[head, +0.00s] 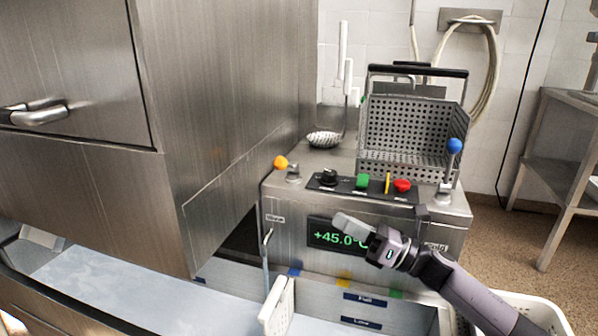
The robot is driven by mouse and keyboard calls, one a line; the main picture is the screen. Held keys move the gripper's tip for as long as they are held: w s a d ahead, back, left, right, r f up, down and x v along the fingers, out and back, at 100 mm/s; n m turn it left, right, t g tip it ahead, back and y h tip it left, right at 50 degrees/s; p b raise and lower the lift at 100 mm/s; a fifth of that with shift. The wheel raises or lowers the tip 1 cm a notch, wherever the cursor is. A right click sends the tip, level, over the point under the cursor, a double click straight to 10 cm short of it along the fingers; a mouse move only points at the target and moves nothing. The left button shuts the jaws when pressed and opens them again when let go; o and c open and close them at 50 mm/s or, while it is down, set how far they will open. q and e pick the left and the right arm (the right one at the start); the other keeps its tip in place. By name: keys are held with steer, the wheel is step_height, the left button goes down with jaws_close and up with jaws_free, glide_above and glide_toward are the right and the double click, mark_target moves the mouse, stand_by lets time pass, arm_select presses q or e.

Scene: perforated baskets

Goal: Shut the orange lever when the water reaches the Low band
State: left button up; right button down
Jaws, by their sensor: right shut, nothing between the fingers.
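The orange lever (280,163) is a round orange knob on a metal stub at the left of the steel machine's top. A Low label (362,322) and a Full label (366,298) sit on the inner wall of the basin below; the water line against them cannot be made out. My right gripper (343,221) is shut and empty in front of the machine's front face, partly covering the green +45.0 display (335,237). It is to the right of and below the orange lever, apart from it. My left gripper is not in view.
A blue-knobbed lever (454,147) stands upright at the machine's right. A control strip (330,180) carries a black knob, green and red buttons. A perforated basket (410,125) stands behind. A large steel cabinet (225,90) stands close on the left. Open floor lies right.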

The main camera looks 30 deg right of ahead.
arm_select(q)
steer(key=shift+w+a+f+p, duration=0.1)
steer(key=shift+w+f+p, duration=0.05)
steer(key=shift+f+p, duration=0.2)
arm_select(e)
steer(key=d+r+x, duration=0.2)
steer(key=x, duration=1.1)
steer(key=shift+w+r, duration=0.25)
steer(key=shift+r, duration=0.05)
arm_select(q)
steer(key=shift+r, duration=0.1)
arm_select(e)
steer(key=shift+a, duration=0.1)
